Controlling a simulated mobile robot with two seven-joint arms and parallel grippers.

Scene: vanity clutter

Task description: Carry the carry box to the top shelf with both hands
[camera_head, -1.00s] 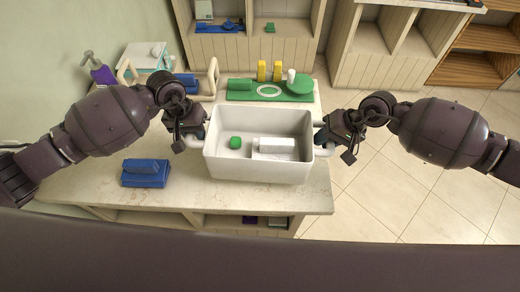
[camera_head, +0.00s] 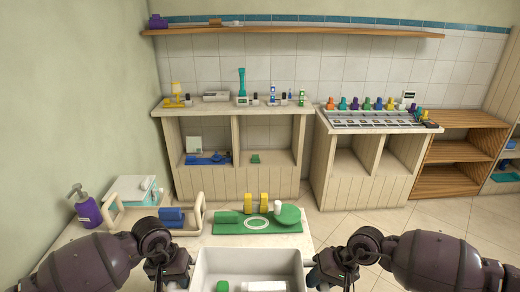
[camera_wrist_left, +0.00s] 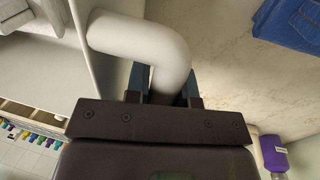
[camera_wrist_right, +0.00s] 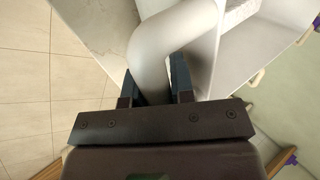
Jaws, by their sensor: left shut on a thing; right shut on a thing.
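The carry box (camera_head: 248,253) is a white open bin at the bottom edge of the head view, its near part cut off. Inside lie a green object (camera_head: 222,286) and a white block (camera_head: 265,286). My left gripper (camera_head: 187,284) is shut on the box's left handle, a thick white bar (camera_wrist_left: 150,45) in the left wrist view. My right gripper (camera_head: 316,280) is shut on the right handle, also seen in the right wrist view (camera_wrist_right: 155,60). I cannot tell whether the box touches the counter. A long wooden wall shelf (camera_head: 290,30) runs high on the back wall.
On the counter are a green tray (camera_head: 258,226), a cream handled caddy (camera_head: 196,215), a white-teal box (camera_head: 135,189) and a purple pump bottle (camera_head: 86,208). Cabinets (camera_head: 240,140) and a wooden shelf unit (camera_head: 462,119) stand behind. Tiled floor (camera_head: 340,221) is open at the right.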

